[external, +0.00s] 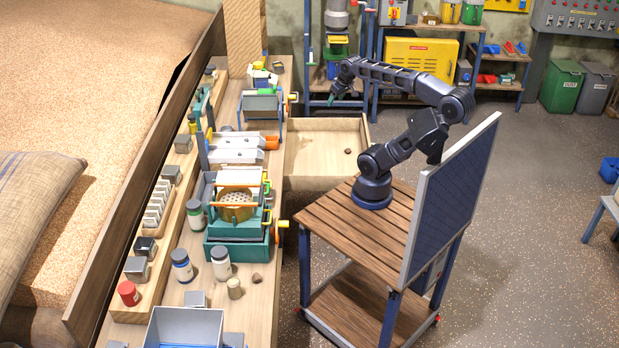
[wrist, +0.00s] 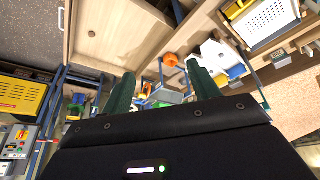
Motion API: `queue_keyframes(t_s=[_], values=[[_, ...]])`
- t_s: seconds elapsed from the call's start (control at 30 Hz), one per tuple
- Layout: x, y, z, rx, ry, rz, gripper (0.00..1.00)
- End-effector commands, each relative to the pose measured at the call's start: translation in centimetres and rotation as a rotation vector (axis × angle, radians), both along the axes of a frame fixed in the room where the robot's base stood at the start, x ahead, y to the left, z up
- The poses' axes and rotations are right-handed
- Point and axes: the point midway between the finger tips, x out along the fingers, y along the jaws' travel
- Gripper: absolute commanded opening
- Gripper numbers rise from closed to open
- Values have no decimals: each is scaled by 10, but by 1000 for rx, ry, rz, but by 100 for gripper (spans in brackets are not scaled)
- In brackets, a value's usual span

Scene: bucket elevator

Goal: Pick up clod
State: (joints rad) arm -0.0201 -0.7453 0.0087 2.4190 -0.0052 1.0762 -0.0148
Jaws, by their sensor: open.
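A small brown lump, which looks like a clod (external: 348,152), lies in the open wooden drawer (external: 312,183), towards its right side. It also shows as a small dark spot in the wrist view (wrist: 91,33). A second brown lump (external: 257,278) sits on the bench near its front edge; I cannot tell which one is the clod. My gripper (external: 332,98) is above and behind the drawer, apart from both lumps. In the wrist view my gripper (wrist: 160,68) has its two green fingers spread, with nothing held between them.
The long bench carries a teal sieve machine (external: 236,215), jars, a grey bin (external: 185,328) and white trays (external: 236,148). A yellow cabinet (external: 422,65) and blue shelves stand behind my arm. The drawer floor is mostly clear. Open floor lies to the right.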

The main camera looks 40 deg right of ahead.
Motion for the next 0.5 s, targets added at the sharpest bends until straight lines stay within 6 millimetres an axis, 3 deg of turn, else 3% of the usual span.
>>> queue_keyframes(t_s=[0.27,0.5], values=[[29,36,20,-73,53,192,61],[63,100,44,-176,111,456,61]])
